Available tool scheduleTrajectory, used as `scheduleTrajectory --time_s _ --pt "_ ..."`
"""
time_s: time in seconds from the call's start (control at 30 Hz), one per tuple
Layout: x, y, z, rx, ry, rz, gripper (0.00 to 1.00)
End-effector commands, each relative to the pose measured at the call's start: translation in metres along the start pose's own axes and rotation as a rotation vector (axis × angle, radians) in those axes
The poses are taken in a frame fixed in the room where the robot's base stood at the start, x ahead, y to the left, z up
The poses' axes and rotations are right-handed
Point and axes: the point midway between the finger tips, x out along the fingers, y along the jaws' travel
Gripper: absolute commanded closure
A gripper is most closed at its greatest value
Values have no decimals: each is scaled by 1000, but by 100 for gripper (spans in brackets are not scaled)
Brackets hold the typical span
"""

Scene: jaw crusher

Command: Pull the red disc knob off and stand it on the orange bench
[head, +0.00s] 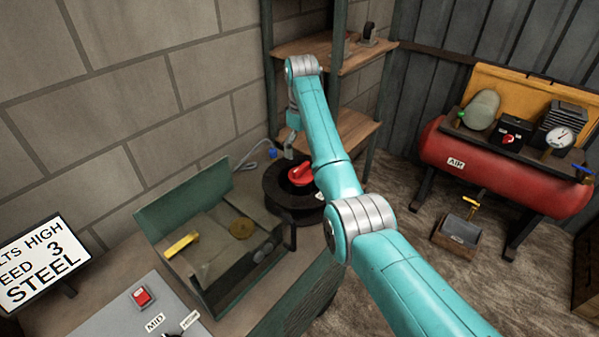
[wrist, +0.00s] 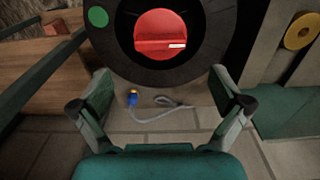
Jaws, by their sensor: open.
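The red disc knob (head: 300,174) sits in a dark round housing (head: 283,214), partly behind my arm in the head view. In the wrist view the knob (wrist: 160,28) shows a raised bar across its face with a white mark. My gripper (head: 290,150) hangs above and a little left of the knob in the head view. In the wrist view my gripper (wrist: 160,85) has its fingers spread wide, with nothing between them and the knob beyond the tips.
A green-sided tray (head: 163,215) with yellow parts stands left of the housing. A wooden shelf (head: 356,137) is behind it. A red tank (head: 480,167) stands at right. A grey cable with a blue plug (wrist: 132,99) lies below the gripper. Floor between is open.

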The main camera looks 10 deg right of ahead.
Motion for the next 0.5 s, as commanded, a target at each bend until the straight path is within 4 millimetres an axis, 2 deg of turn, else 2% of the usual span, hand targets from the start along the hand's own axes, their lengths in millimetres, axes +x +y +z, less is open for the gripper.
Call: scheduleTrajectory --time_s 0.17,0.5 --pt "12 0 0 0 -1 -1 0" --pt "55 0 0 0 -2 -1 0"
